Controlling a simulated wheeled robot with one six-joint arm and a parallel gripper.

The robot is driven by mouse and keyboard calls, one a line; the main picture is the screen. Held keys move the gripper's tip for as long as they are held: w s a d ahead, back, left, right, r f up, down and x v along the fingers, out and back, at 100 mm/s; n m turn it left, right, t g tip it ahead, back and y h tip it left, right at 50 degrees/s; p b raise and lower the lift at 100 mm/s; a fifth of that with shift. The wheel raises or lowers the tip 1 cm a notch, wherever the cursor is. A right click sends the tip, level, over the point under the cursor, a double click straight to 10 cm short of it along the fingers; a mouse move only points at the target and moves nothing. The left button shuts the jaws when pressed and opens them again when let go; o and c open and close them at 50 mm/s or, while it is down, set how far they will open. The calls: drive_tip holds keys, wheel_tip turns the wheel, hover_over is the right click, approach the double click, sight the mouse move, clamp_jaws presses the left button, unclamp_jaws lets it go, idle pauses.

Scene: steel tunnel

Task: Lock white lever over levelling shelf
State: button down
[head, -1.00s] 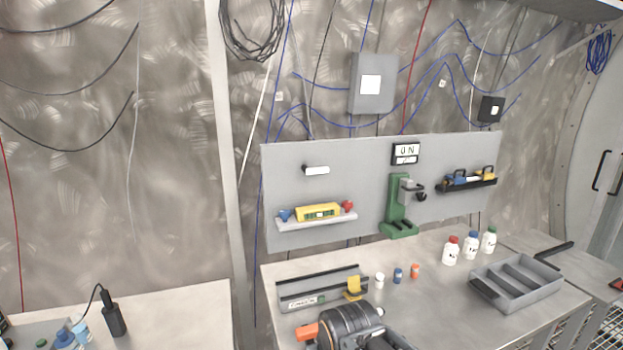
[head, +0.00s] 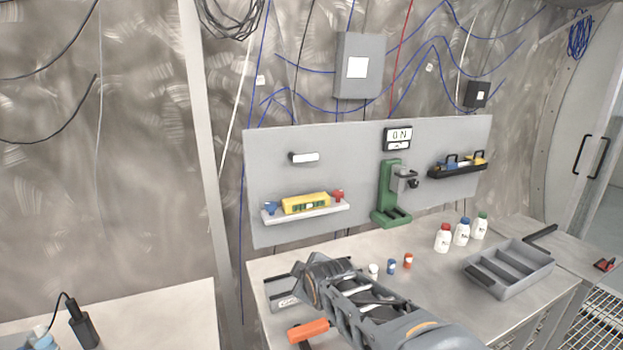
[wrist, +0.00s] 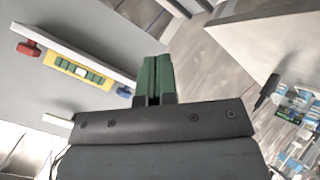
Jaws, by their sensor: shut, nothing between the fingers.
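The white lever (head: 304,157) sits on a dark mount on the grey panel (head: 345,150), lying roughly level. Below it is the levelling shelf (head: 338,212), with a yellow spirit level (head: 306,204) between a blue knob (head: 271,208) and a red knob (head: 338,195). In the wrist view the scene is upside down. The lever (wrist: 57,121) shows at lower left, partly cut off by the gripper body. My gripper (wrist: 157,62) has its green fingers together and empty, apart from the lever and to its right in that view. In the head view I cannot make out the fingertips.
A green stand (head: 391,200) is on the bench (head: 430,290) right of the shelf. Small bottles and a grey divided tray (head: 510,268) stand to the right. A side table (head: 150,320) at left holds a black device (head: 83,325). A gap separates the tables.

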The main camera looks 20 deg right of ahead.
sight(303, 157)
drive_tip(key=w+d+r+n+t+b, duration=0.1)
drive_tip(key=w+d+r+n+t, duration=0.2)
drive_tip(key=n, duration=0.6)
drive_tip(key=w+d+r+n+t+b, duration=0.2)
drive_tip(key=w+d+r+n+t, duration=0.1)
drive_tip(key=n+t, duration=0.5)
drive_tip(key=w+d+r+n+t+y+b, duration=0.1)
drive_tip(key=w+d+r+n+t+b, duration=0.1)
drive_tip(key=n, duration=0.8)
drive_tip(key=w+d+r+t, duration=0.1)
drive_tip(key=w+r+t, duration=0.1)
drive_tip(key=w+t, duration=0.1)
drive_tip(key=shift+w+r+t, duration=0.3)
drive_tip(key=shift+w, duration=0.15)
drive_tip(key=shift+r, duration=0.1)
drive_tip(key=p+x, duration=0.3)
drive_tip(key=x, duration=0.7)
drive_tip(key=shift+p, duration=0.35)
